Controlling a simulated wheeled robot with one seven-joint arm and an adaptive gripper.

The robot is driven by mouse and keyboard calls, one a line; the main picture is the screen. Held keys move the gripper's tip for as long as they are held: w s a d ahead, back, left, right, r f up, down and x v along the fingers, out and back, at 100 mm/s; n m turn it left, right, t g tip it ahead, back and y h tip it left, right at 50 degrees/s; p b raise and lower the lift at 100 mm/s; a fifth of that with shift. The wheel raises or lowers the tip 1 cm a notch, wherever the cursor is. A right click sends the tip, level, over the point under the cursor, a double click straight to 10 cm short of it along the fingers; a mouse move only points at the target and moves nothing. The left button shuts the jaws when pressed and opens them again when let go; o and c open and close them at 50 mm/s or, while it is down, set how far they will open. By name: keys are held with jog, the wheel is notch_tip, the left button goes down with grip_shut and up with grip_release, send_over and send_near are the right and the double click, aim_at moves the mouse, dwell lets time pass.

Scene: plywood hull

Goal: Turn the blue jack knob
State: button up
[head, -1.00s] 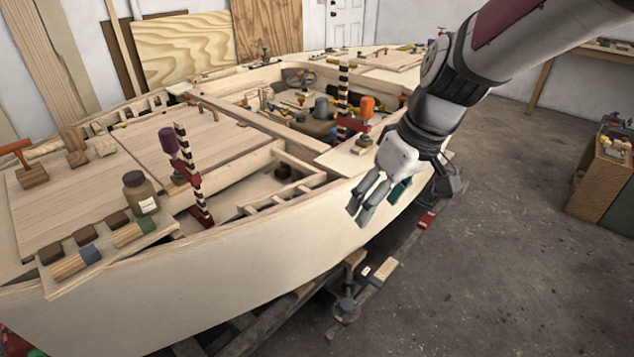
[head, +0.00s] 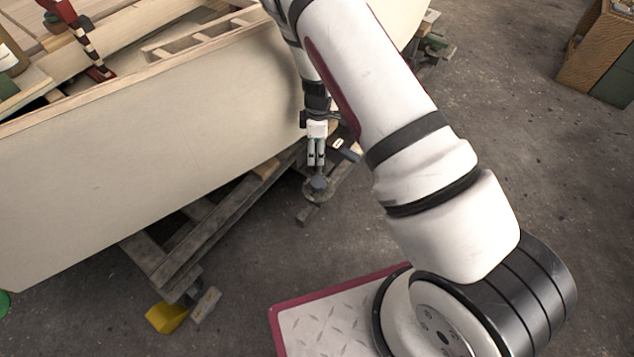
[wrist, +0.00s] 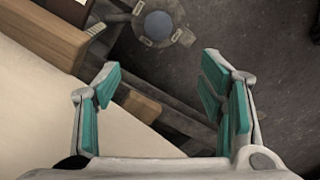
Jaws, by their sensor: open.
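The blue jack knob (head: 319,183) is a small round grey-blue knob on top of a jack on the cradle, low beside the hull. In the wrist view the knob (wrist: 158,25) shows whole at the top, on a round grey plate with small pale tabs. My gripper (head: 316,158) points down close above the knob in the head view. In the wrist view my gripper (wrist: 160,72) is open and empty, its teal pads wide apart, with the knob beyond the fingertips. I see no contact between them.
The pale plywood hull (head: 150,170) stands close on the left of my gripper. Cradle timbers (head: 190,228) run beneath it. A yellow wedge (head: 167,317) lies on the floor. The concrete floor (head: 530,150) to the right is clear.

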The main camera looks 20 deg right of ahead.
send_over(318, 182)
notch_tip(318, 182, down, 4)
jog(key=f, duration=0.1)
jog(key=shift+n, duration=0.4)
notch_tip(318, 182, down, 13)
jog(key=b, duration=0.6)
jog(key=shift+w+r, duration=0.1)
jog(key=shift+r, duration=0.05)
jog(key=c, duration=1.2)
